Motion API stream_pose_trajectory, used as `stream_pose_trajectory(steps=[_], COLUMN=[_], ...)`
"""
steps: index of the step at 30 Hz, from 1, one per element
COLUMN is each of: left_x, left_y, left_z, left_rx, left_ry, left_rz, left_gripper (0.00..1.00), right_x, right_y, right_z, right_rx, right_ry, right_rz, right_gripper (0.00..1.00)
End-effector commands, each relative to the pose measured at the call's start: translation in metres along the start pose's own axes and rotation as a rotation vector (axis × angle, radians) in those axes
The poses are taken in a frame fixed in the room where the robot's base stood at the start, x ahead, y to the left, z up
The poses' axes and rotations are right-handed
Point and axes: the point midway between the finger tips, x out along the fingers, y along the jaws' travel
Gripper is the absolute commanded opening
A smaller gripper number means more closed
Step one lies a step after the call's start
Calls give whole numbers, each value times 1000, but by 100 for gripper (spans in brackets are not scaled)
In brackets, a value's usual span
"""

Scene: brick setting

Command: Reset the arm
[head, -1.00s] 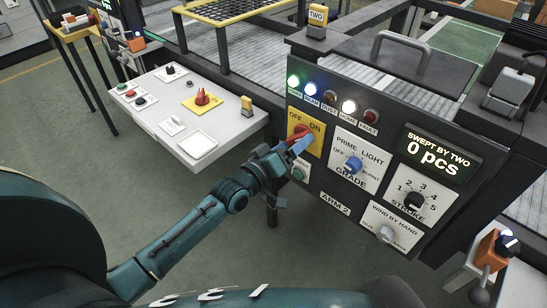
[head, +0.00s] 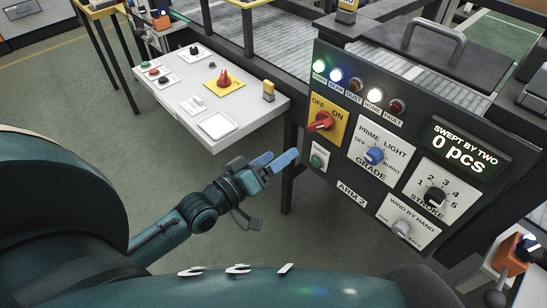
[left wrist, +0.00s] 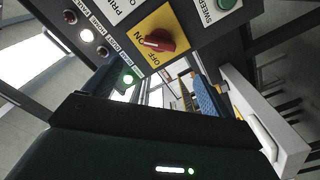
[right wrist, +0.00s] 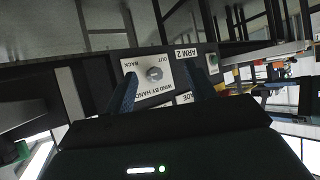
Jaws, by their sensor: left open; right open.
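My left gripper (head: 275,166) is open and empty, left of the ARM 2 control panel (head: 322,172) and clear of it. The red OFF/ON switch (head: 320,122) sits on a yellow plate (head: 340,131) at the panel's left. It also shows ahead of the open fingers in the left wrist view (left wrist: 160,42). A green button (head: 317,160) is below it. The green, BEAM and HOME lamps (head: 375,95) are lit; DUST and FAULT look dark. My right gripper (right wrist: 160,95) is open and empty, facing the WIND BY HAND knob (right wrist: 154,73); the head view does not show it.
A white side console (head: 242,122) with a red knob on a yellow plate (head: 224,84) stands behind my left gripper. The display (head: 463,150) reads 0 pcs. An orange box with a knob (head: 513,252) is at the lower right. Open floor lies below the panel.

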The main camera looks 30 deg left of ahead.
Motion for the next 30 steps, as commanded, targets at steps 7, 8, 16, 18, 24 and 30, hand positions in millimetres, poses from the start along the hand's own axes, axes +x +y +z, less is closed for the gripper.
stream_pose_trajectory(steps=[7, 8, 16, 18, 24, 30], left_x=[0, 0, -48, -67, -96, -96], left_y=[0, 0, -6, -7, -9, -9], left_z=[0, 2, 95, 121, 156, 156], left_rx=[1, 4, 369, 492, 675, 675], left_ry=[0, -3, -273, -375, -536, -536], left_rz=[-1, -4, -192, -236, -280, -280], left_gripper=[84, 84, 84, 84, 84, 84], right_x=[0, -1, -10, -10, -10, -10], right_y=[0, 0, 3, 4, 7, 7], right_z=[0, 0, -12, -9, 1, 1], right_rx=[1, 1, 10, 18, 24, 24], right_ry=[-1, -1, -15, -28, -58, -58], right_rz=[-1, 0, 13, 21, 30, 30], right_gripper=[55, 55, 55, 55, 55, 55])
